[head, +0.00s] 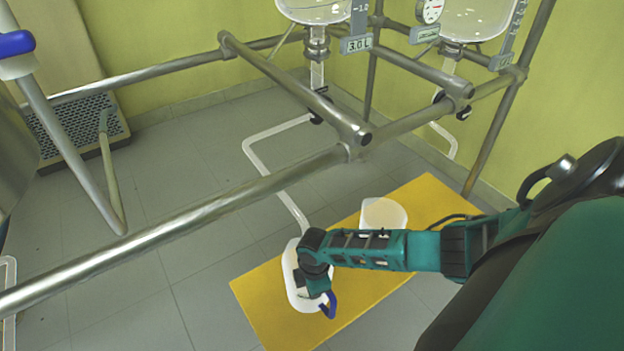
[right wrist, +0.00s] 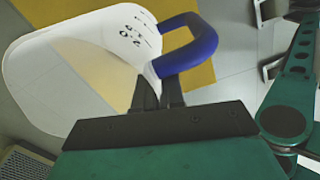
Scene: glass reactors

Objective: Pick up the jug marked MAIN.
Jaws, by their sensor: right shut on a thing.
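A whitish translucent jug (head: 291,285) with a blue handle (head: 331,306) is at the left part of the yellow mat (head: 262,308). My right gripper (head: 318,290) reaches over it from the right and partly covers it. I cannot tell whether the jug rests on the mat or is slightly raised. My left gripper is not in view.
A second whitish container (head: 383,215) stands on the mat behind my arm. A clear hose (head: 272,180) runs down from the left glass reactor (head: 318,8) towards the jug. Metal rails (head: 185,218) cross above the floor.

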